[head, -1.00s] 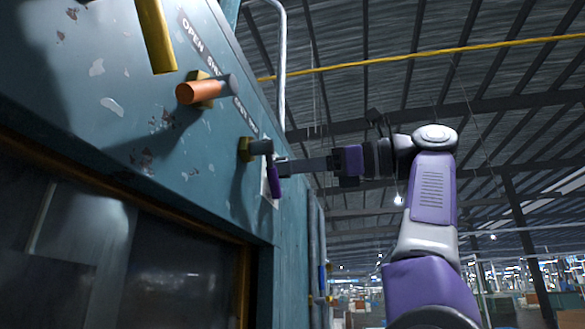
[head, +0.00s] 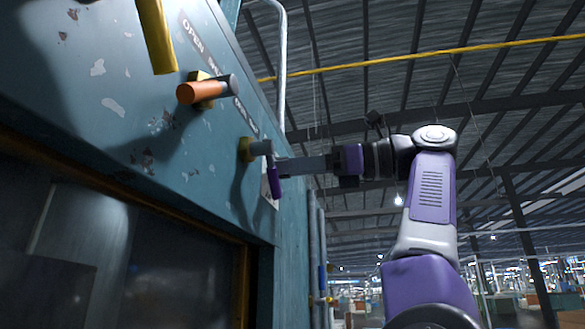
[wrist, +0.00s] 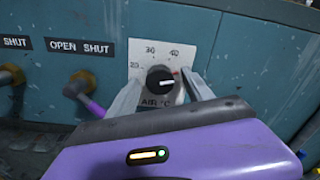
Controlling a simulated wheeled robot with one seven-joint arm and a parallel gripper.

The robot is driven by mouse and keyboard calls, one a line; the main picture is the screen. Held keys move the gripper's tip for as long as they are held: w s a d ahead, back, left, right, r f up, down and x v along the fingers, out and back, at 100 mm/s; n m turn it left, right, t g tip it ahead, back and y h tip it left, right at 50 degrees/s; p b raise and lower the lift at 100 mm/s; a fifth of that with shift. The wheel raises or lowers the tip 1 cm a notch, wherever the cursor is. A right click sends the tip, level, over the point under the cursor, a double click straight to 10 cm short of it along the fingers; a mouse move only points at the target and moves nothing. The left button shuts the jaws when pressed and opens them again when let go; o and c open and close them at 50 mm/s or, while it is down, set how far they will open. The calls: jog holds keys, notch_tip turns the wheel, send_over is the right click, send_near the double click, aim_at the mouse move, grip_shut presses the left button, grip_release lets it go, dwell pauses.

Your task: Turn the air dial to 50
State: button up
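The air dial (wrist: 160,80) is a round black knob with a white pointer line, on a white plate (wrist: 143,57) marked 20, 30, 40 and AIR °C. The pointer aims to the right and slightly up, past the 40 mark. Any marking further right is hidden behind a finger. My gripper (wrist: 162,82) has one finger on each side of the dial, with a small gap seeming to show beside the knob. In the head view my gripper (head: 284,166) reaches the panel's right edge, and the dial itself is hidden there.
Just left of the dial, a valve (wrist: 80,85) with a purple handle (wrist: 95,107) stands close to my left finger. Further left is an orange-handled valve (head: 200,91) and a yellow bar (head: 156,37). A dark window (head: 110,255) lies below. Open room lies right of the panel.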

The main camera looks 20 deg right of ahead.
jog(key=shift+d, duration=0.1)
jog(key=b+v, duration=0.2)
jog(key=v, duration=0.5)
jog(key=shift+s+d, duration=0.15)
jog(key=shift+s, duration=0.1)
dwell(0.4)
